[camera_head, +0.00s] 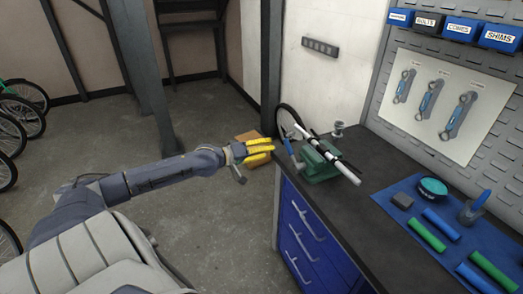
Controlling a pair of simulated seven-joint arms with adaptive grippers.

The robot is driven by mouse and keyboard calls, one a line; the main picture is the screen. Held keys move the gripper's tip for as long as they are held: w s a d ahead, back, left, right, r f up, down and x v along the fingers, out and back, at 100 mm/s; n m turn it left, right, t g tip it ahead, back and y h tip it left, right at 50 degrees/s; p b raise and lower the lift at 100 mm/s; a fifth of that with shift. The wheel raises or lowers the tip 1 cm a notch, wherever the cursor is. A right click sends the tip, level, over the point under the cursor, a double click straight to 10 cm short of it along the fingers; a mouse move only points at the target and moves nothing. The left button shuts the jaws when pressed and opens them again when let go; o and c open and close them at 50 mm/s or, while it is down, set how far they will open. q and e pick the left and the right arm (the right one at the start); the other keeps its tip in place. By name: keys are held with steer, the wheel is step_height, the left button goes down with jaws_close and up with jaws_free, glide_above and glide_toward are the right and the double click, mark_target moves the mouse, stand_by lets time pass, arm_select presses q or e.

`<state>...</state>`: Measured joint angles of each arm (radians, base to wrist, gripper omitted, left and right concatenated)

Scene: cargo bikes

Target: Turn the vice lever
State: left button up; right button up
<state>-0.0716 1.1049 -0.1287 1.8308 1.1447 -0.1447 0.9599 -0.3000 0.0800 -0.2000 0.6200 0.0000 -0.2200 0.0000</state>
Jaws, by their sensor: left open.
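A green vice (320,167) is mounted at the near left corner of the dark workbench (378,150). A white and black tube (341,165) lies across its jaws. My left gripper (272,149), with yellow fingers, is open and empty. My right gripper is not in view.
Blue drawers (312,240) fill the bench front. A blue mat (440,235) on the bench holds green and blue grips and a teal round item (433,187). A cardboard box (248,136) lies behind my gripper.

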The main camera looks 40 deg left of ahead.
arm_select(q)
steer(key=shift+s+a+r, duration=0.1)
steer(key=shift+s+a, duration=0.05)
steer(key=shift+s, duration=0.45)
stand_by(0.3)
